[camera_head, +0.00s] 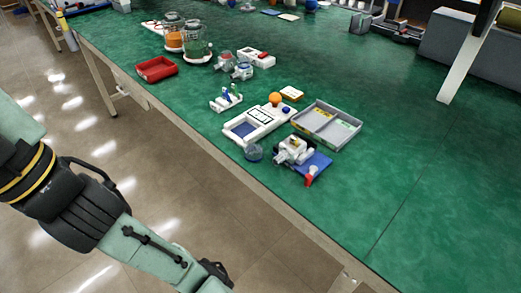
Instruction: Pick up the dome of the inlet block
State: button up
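A small clear bluish dome-like part (253,152) sits on the green table near its front edge, just below a white device. It may be the dome of the inlet block, but I cannot tell for sure. A white block with metal-looking parts (293,149) stands to its right, on or beside a blue mat (318,161). A red part (311,174) is at the mat's front corner. My arm comes in at the lower left, over the floor and apart from the table. My gripper is not in view; the arm runs out at the bottom edge.
The white device (260,121) carries an orange ball (275,99). A grey divided tray (326,126) is to its right. A red tray (156,69), clear canisters (196,44) and small clear-domed parts (242,70) stand farther back. The green table (420,130) is clear at right.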

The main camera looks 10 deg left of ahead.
aim_at(253, 152)
jog(key=j+z, duration=0.3)
jog(key=j, duration=0.5)
jog(key=j+z, duration=0.3)
jog(key=j, duration=0.55)
